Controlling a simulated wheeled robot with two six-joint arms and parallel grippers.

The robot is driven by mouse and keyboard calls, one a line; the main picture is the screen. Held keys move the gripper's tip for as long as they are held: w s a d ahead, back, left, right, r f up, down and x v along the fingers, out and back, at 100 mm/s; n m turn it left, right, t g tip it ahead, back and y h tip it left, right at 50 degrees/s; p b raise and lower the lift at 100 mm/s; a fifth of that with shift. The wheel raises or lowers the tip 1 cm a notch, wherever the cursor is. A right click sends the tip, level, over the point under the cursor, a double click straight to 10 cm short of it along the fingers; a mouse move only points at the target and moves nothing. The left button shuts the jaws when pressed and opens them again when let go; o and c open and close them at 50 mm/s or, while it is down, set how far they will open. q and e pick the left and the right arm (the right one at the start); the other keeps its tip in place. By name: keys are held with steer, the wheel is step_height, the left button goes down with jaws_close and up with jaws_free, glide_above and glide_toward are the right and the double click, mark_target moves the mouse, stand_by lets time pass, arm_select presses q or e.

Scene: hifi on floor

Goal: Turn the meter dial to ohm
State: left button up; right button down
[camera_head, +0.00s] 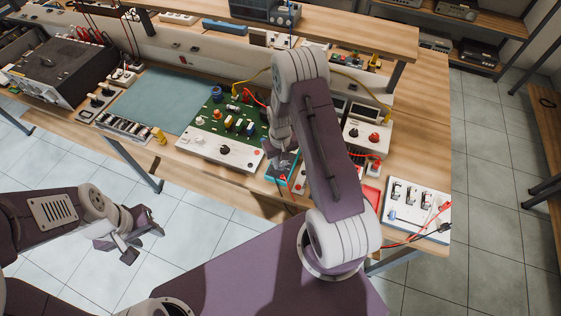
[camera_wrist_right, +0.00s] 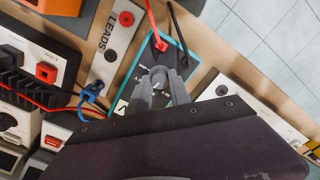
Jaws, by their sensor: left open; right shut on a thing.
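The meter (camera_head: 279,177) is a small dark-faced box with a teal rim, lying at the front edge of the bench. It also shows in the right wrist view (camera_wrist_right: 141,72), with a red and a black lead at one end and small white markings on its face. My right gripper (camera_wrist_right: 160,78) is over the meter face, its grey fingers shut on the dial, which they mostly cover. In the head view, my right arm partly hides the meter. Where the dial points cannot be read clearly. My left gripper (camera_head: 140,238) is open and empty, low at the left, away from the bench.
A green circuit board (camera_head: 225,120) on a white base stands left of the meter. A white switch panel (camera_head: 415,205) with red and black leads is at the right. The LEADS panel (camera_wrist_right: 115,35) is close beside the meter.

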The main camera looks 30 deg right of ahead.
mark_target(280, 164)
steer(key=m, duration=0.4)
steer(key=shift+m, duration=0.3)
steer(key=m, duration=0.3)
steer(key=shift+m+b, duration=0.3)
steer(key=shift+b, duration=0.05)
steer(key=m, duration=0.3)
steer(key=shift+s+m, duration=0.1)
steer(key=shift+m, duration=2)
steer(key=c, duration=1.2)
jaws_free()
steer(key=shift+a, duration=0.1)
steer(key=shift+r, duration=0.1)
step_height(280, 164, up, 9)
steer(key=shift+f+b, duration=0.1)
steer(key=shift+b, duration=0.6)
